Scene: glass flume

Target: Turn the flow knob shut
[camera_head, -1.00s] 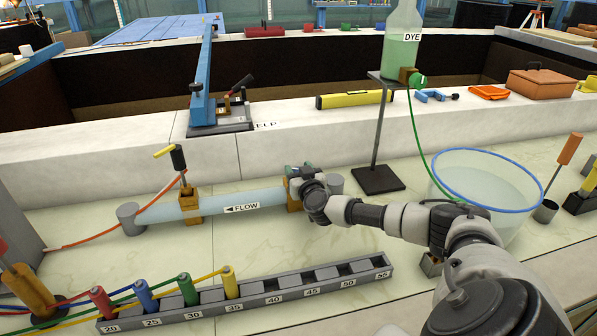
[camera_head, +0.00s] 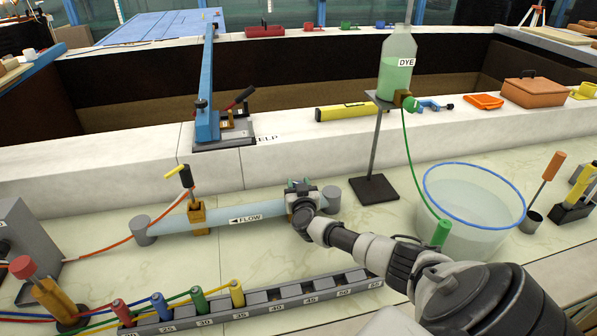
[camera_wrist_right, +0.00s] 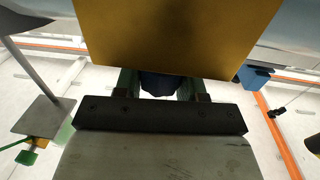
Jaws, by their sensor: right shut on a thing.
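The clear flow tube (camera_head: 255,207) lies across the bench with a FLOW label (camera_head: 245,218) and an arrow pointing left. My right gripper (camera_head: 302,187) is at the tube's right end, by the brass valve block there, which it largely hides in the head view. In the right wrist view the brass block (camera_wrist_right: 180,35) fills the upper middle. Just below it, a dark blue rounded part, apparently the flow knob (camera_wrist_right: 160,86), sits between my green fingers, which are shut on it. Most of the knob is hidden, so its turn angle cannot be told. My left gripper is not in view.
A second brass block (camera_head: 197,215) with a black and yellow lever stands on the tube's left part. A numbered rack (camera_head: 262,298) with coloured plugs lies in front. A dye bottle stand (camera_head: 374,188) and a water bucket (camera_head: 470,215) are to the right.

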